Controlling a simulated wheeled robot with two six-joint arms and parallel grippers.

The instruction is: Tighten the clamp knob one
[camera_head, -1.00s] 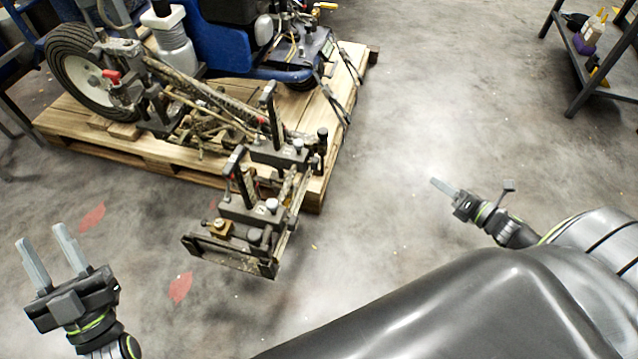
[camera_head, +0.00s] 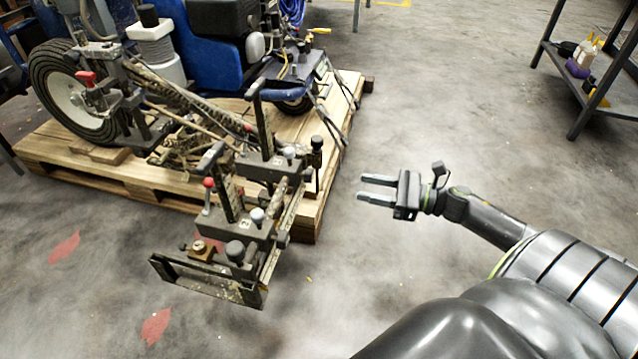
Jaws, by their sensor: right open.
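The line striper's clamp assembly (camera_head: 225,232) stands at the front of the machine, past the pallet's edge. I cannot tell which is clamp knob one. My right gripper (camera_head: 361,187) is open and empty, its two fingers pointing left. It is to the right of the clamp assembly, apart from it. My left gripper is out of view.
The striper (camera_head: 215,60) sits on a wooden pallet (camera_head: 180,195). A lever with a red ball (camera_head: 209,183) rises near the knobs. A dark shelf (camera_head: 570,85) with bottles stands at the far right. The floor between pallet and shelf is clear.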

